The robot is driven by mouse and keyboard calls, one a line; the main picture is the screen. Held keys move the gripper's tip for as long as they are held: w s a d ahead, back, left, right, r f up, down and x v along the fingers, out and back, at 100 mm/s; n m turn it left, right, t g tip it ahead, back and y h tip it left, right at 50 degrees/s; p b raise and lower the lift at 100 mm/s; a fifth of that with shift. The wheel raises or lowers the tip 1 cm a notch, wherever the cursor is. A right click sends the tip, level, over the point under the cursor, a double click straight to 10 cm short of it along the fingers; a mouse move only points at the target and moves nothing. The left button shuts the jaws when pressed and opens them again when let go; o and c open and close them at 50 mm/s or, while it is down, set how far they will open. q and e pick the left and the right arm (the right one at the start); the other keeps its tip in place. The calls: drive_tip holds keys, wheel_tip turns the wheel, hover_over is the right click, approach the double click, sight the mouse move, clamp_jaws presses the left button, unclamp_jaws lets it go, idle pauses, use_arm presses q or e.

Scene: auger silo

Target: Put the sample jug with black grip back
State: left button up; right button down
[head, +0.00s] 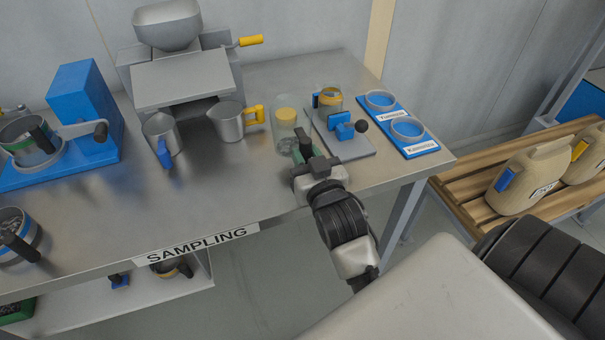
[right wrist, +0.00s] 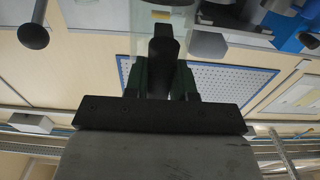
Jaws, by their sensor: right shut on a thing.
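A clear jug (head: 283,136) with a yellow disc-like part near its top is at the right half of the bench. My right gripper (head: 303,158) is at its near side, shut on its black grip. In the right wrist view the black grip (right wrist: 163,52) stands between the two dark green fingers of the gripper (right wrist: 162,82), with the clear wall beyond. I cannot tell whether the jug's base touches the bench. My left gripper is not in view.
Metal jugs with a blue grip (head: 162,134) and a yellow grip (head: 229,122) stand left, below a grey machine (head: 182,78). A grey plate with a blue clamp (head: 341,125) and a blue tray with two rings (head: 421,148) are right. The bench front (head: 225,190) is clear.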

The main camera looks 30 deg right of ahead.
wheel_tip(320, 180, down, 4)
drive_tip(key=shift+f, duration=0.4)
drive_tip(key=shift+f, duration=0.1)
drive_tip(key=c, duration=0.9)
unclamp_jaws()
